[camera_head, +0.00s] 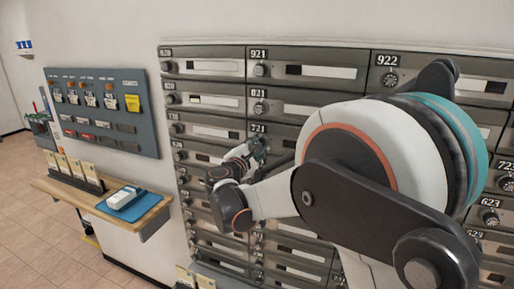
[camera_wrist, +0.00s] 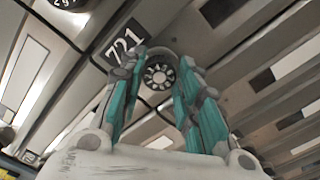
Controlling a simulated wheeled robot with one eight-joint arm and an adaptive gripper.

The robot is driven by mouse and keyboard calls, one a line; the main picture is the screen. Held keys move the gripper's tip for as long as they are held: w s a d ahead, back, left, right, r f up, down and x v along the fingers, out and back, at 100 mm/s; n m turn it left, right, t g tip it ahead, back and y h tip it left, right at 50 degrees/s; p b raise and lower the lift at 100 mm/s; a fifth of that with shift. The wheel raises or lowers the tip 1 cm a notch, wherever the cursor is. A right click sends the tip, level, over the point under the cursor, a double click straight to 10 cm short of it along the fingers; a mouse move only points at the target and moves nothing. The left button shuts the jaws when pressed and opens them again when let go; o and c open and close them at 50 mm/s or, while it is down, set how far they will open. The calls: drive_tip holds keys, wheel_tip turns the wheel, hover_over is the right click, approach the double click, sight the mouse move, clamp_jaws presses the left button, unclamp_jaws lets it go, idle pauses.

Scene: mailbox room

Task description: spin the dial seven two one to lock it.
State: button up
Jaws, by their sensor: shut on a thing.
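The mailbox door marked 721 shows its black number plate (camera_wrist: 126,45) in the wrist view, tilted. Its round dial (camera_wrist: 159,76) has a dark ring with light marks and sits just below the plate. My gripper (camera_wrist: 160,66) has its teal-sided fingers on either side of this dial, shut on it. In the head view, my gripper (camera_head: 257,150) reaches the mailbox wall at the 721 row, and the dial there is hidden behind the fingers. The dial's exact setting is too small to read.
Other mailboxes with dials surround it, such as the 821 dial (camera_head: 259,107) above and the 921 dial (camera_head: 261,70) higher up. A wooden shelf (camera_head: 154,214) with a blue tray (camera_head: 135,213) juts from the wall at left. A key board (camera_head: 102,112) hangs above it.

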drive_tip(key=o, duration=1.1)
drive_tip(key=shift+c, duration=0.2)
drive_tip(key=v, duration=1.2)
